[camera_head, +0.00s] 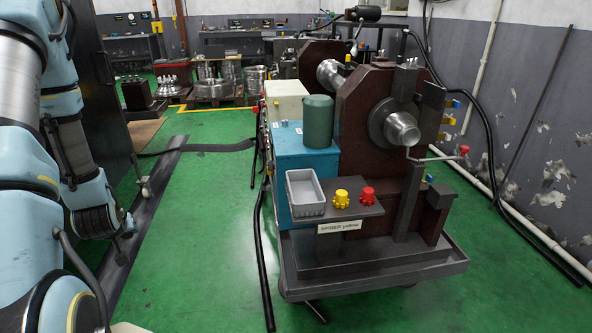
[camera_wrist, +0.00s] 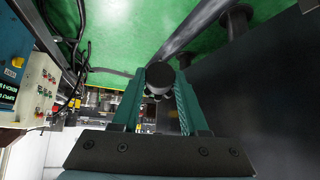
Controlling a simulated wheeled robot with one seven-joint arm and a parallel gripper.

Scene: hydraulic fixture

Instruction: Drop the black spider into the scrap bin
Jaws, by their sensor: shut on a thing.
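The black spider (camera_wrist: 158,77) is a dark round piece held between the tips of my gripper's green fingers in the wrist view. My gripper (camera_wrist: 164,88) is shut on it, and the spider is off any surface as far as I can see. A small grey open bin (camera_head: 305,193), which looks like the scrap bin, sits on the left of the shelf on the machine's front in the head view. It looks empty. My arm is at the left edge of the head view, well apart from the bin; the spider cannot be made out there.
A yellow spider (camera_head: 341,199) and a red spider (camera_head: 367,196) stand on the shelf (camera_head: 335,215) right of the bin. A green cylinder (camera_head: 318,122) stands behind it on the blue cabinet (camera_head: 300,150). A dark cabinet (camera_head: 100,90) is near my arm. Green floor is open between.

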